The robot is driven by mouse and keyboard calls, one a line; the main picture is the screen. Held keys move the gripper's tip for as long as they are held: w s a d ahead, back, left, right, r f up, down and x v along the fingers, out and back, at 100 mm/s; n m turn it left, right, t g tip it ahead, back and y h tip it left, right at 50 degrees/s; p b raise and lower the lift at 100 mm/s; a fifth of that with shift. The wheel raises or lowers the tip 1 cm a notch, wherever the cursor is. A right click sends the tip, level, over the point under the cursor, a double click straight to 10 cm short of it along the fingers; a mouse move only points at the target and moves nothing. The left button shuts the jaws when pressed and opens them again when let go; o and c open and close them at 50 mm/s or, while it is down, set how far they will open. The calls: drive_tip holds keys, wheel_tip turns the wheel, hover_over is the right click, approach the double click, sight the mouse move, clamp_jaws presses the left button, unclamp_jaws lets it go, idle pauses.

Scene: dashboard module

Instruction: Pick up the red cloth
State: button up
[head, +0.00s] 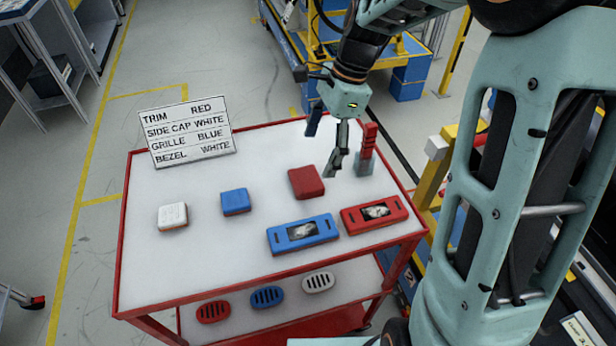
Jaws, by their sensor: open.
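No piece that is clearly a cloth shows. The red square piece (306,182) lies flat near the middle of the white cart top; it has rounded edges, and I cannot tell whether it is folded cloth or a solid block. My gripper (323,153) is open and empty, fingers pointing down, above and to the right of this piece in the picture. It looks apart from the piece. A similar blue square piece (235,202) and a white one (173,216) lie to the left. A red upright ridged piece (368,142) on a grey base stands right of my gripper.
The red-framed cart (120,250) also carries a blue panel (303,234) and a red panel (374,214) at its front. Its lower shelf holds red, blue and white oval grilles (266,296). A sign (187,133) stands at the back left. The left front top is clear.

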sight(308, 178)
drive_tip(key=x, duration=0.7)
drive_tip(key=shift+s+a+f, duration=0.1)
drive_tip(key=shift+a, duration=0.1)
drive_tip(key=shift+c, duration=0.6)
drive_tip(key=c, duration=1.1)
drive_tip(key=shift+r, duration=0.2)
